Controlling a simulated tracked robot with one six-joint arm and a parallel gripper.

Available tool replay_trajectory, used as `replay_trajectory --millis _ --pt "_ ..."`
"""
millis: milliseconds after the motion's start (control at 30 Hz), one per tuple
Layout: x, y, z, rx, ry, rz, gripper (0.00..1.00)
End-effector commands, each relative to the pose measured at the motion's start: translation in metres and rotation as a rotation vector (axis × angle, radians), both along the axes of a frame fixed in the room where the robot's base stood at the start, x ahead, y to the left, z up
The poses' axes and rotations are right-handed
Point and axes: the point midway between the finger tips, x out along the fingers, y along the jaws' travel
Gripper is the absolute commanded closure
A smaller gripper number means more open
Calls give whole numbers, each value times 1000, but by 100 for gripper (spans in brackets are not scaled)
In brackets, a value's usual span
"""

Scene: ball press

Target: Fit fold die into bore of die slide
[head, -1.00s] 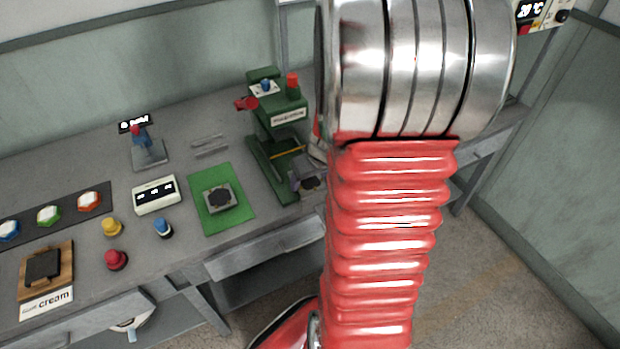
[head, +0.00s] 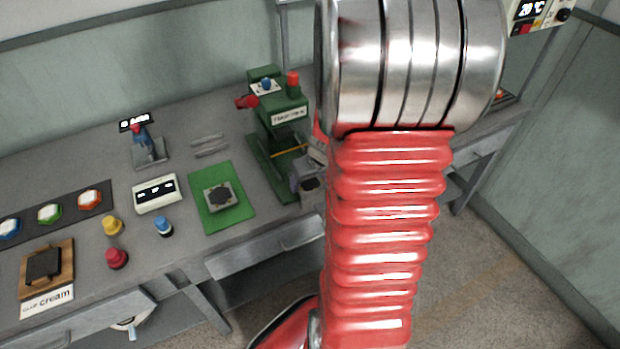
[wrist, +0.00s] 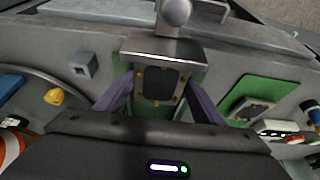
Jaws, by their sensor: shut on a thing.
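In the wrist view my gripper (wrist: 157,103) has its two purple-grey fingers closed on a dark square plate with small gold dots, which looks like the fold die (wrist: 157,84). Just beyond it, and close against it, is a grey metal block with a round silver knob, which looks like the die slide (wrist: 165,49). I cannot tell whether the die is inside the bore; the bore is not visible. In the head view a grey dark-topped block (head: 310,186) shows at the front of the green press (head: 283,118), partly behind my arm.
A similar dark-faced plate (head: 220,196) lies on a green mat (head: 237,220) left of the press. A white display box (head: 156,195), coloured knobs and a wooden board (head: 63,262) stand farther left. The bench's front edge is close to the press.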

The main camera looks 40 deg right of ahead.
Motion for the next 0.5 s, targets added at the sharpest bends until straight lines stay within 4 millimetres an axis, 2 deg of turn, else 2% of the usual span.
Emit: replay_trajectory --millis 500 --pt "0 -1 -9 -2 1 0 67"
